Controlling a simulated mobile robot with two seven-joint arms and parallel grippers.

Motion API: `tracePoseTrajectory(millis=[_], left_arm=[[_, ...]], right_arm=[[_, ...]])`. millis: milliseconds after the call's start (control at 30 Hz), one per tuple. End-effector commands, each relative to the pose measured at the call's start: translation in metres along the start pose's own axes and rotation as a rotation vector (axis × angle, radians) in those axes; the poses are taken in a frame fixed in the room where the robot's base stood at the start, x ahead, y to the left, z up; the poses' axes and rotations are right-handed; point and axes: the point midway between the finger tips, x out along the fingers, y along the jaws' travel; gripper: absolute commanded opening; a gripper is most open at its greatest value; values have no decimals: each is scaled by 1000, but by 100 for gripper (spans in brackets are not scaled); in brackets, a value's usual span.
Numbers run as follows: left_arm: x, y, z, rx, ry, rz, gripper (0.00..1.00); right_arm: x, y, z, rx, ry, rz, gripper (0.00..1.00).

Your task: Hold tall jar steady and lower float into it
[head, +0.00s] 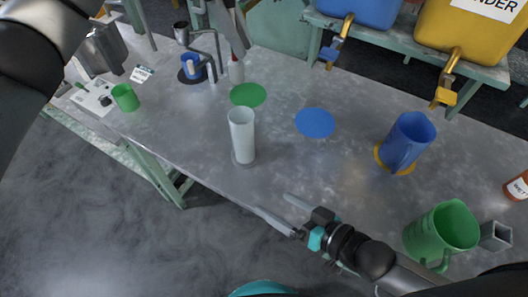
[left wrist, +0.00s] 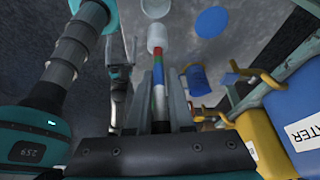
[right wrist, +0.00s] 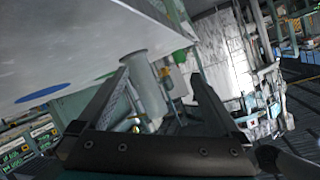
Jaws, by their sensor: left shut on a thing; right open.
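The tall jar (head: 242,135) is a pale, cloudy cylinder standing upright on the table near its front edge; it also shows in the left wrist view (left wrist: 157,38) and the right wrist view (right wrist: 147,92). My left gripper (left wrist: 158,85) is shut on the float (left wrist: 158,68), a thin rod with red, green, blue and white bands. My right gripper (head: 274,205) is open and empty, to the lower right of the jar. In its wrist view, the jar shows between the fingers (right wrist: 155,85), beyond them.
A green disc (head: 248,94) and a blue disc (head: 315,122) lie behind and right of the jar. A blue jug (head: 408,140) and green jug (head: 440,230) stand right. Blue and yellow tanks (head: 475,35) with taps stand behind. The table (head: 300,165) is clear around the jar.

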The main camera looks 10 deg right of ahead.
Motion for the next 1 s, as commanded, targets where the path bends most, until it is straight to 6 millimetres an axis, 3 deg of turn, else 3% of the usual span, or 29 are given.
tracePoseTrajectory(millis=[33,200,400,667,1000], left_arm=[[0,0,0,0,0,0,0],[0,0,0,0,0,0,0],[0,0,0,0,0,0,0],[0,0,0,0,0,0,0],[0,0,0,0,0,0,0]], right_arm=[[15,2,-14,-55,22,23,100],[51,11,-53,-249,41,103,100],[74,15,-82,-389,34,160,100],[88,18,-92,-440,26,178,100],[134,25,-95,-438,28,177,100]])
